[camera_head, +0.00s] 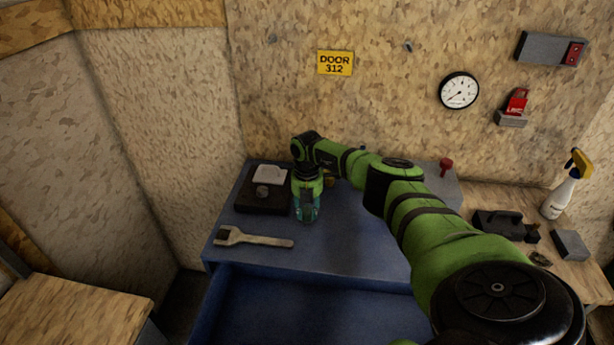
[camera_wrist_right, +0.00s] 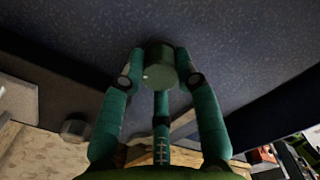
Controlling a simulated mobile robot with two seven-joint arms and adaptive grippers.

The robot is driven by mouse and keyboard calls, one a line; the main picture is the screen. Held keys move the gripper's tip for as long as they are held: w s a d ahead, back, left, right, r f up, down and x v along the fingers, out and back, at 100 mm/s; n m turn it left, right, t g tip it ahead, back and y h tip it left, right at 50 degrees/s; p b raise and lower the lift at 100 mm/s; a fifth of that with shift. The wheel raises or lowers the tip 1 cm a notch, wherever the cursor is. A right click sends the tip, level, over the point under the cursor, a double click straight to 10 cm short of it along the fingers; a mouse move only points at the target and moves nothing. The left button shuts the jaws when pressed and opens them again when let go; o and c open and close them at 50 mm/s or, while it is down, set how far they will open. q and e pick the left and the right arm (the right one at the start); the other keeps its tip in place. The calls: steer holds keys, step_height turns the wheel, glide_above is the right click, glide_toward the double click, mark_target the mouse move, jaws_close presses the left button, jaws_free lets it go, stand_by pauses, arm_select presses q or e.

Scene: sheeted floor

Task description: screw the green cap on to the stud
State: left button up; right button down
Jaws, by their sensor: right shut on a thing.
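The green cap (camera_wrist_right: 160,66) is a short dark green cylinder between the fingertips of my right gripper (camera_wrist_right: 160,80) in the right wrist view. The fingers touch it from both sides, with a third finger behind. In the head view my right gripper (camera_head: 307,212) points down over the blue worktop, and its fingers hide the cap. A short grey round piece (camera_head: 262,191) stands on a dark plate just left of the gripper; I cannot tell whether it is the stud. Whether the cap touches anything below is unclear. My left gripper is out of view.
The dark plate (camera_head: 250,205) also carries a pale block (camera_head: 271,174). An open blue drawer (camera_head: 300,310) is below. A red knob (camera_head: 446,166) stands at the back right.

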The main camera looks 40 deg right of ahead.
steer(key=shift+m, duration=0.4)
steer(key=c, duration=0.8)
jaws_free()
steer(key=shift+r, duration=0.1)
steer(key=shift+c, duration=0.9)
